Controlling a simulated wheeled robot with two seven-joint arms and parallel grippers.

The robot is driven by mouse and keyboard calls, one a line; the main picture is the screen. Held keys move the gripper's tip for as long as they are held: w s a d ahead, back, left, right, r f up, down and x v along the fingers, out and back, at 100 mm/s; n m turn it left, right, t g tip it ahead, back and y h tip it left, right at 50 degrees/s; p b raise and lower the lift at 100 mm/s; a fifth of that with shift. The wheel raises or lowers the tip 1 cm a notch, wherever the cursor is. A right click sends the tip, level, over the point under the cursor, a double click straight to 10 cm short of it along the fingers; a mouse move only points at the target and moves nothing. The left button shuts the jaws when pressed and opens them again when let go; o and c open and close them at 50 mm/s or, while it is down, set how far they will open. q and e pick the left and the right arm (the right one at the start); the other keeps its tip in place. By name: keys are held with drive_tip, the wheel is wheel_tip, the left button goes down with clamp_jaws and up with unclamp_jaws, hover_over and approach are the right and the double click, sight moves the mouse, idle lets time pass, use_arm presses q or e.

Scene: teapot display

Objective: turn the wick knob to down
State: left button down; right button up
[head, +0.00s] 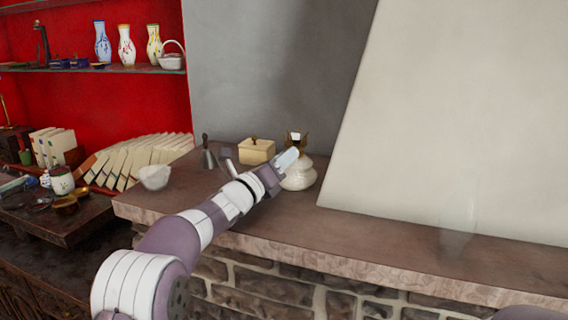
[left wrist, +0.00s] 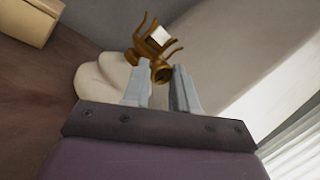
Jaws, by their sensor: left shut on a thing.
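The oil lamp has a rounded white body (head: 300,178) and a brass burner (head: 296,139) with upright prongs around a pale piece. It stands on the stone ledge. My left gripper (head: 287,158) reaches it from the front left. In the left wrist view the white body (left wrist: 97,80) lies to the left of the fingers and the burner (left wrist: 158,42) is above them. The brass wick knob (left wrist: 162,73) sits between the fingertips, and my left gripper (left wrist: 160,86) is shut on it. In the head view the fingers hide the knob. My right gripper is not in view.
On the ledge (head: 420,240), a cream box (head: 257,151), a dark-handled bell (head: 208,155) and a white bowl (head: 154,177) stand left of the lamp. A pale sloping wall (head: 460,110) rises behind it.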

use_arm(q)
drive_tip(key=c, duration=0.9)
unclamp_jaws()
